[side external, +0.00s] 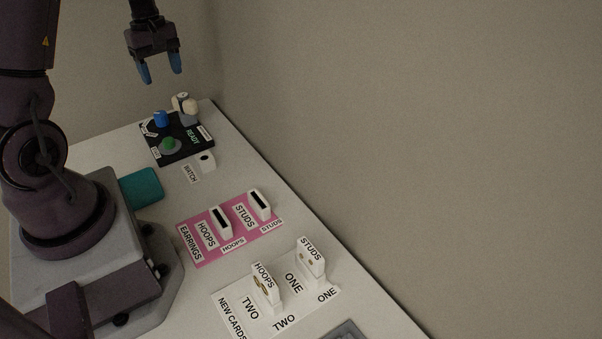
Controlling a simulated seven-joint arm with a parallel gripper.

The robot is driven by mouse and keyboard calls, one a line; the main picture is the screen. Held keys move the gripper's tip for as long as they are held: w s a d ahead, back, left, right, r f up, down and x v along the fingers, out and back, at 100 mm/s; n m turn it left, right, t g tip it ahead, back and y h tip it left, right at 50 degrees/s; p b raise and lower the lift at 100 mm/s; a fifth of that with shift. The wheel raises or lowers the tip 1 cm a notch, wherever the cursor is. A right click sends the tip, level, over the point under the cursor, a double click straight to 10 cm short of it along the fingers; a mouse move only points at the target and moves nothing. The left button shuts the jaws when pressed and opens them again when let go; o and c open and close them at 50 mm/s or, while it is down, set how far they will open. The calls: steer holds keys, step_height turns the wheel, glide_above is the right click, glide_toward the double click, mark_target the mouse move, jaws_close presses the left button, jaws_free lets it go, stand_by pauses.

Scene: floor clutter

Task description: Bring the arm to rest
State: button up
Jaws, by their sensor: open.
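My gripper (160,69) hangs at the top of the side external view, fingers pointing down. Its two blue-tipped fingers are apart with nothing between them. It is in the air above the far end of the white table (285,210), apart from everything on it. My arm reaches up out of the top of the picture, so part of it is hidden.
Below my gripper lies a black board (178,150) with blue, green and pale pieces. A teal block (142,187) is near my base. A pink mat (205,253) holds two slotted holders; a white card mat (292,311) holds two earring cards. A wall stands right.

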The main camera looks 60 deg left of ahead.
steer(key=s+d+r+m+t, duration=0.1)
steer(key=d+r+m, duration=0.4)
steer(key=d, duration=0.5)
steer(key=s+d+r+m+t, duration=0.1)
steer(key=d+r+m+t, duration=0.1)
steer(key=d+r+m, duration=0.3)
steer(key=s+d+r+m+t+y, duration=0.1)
steer(key=s+d+r+m+t, duration=0.1)
steer(key=d+r+m, duration=0.3)
steer(key=d+m, duration=0.4)
steer(key=d, duration=0.6)
steer(key=shift+m+t, duration=0.3)
steer(key=shift+c, duration=0.3)
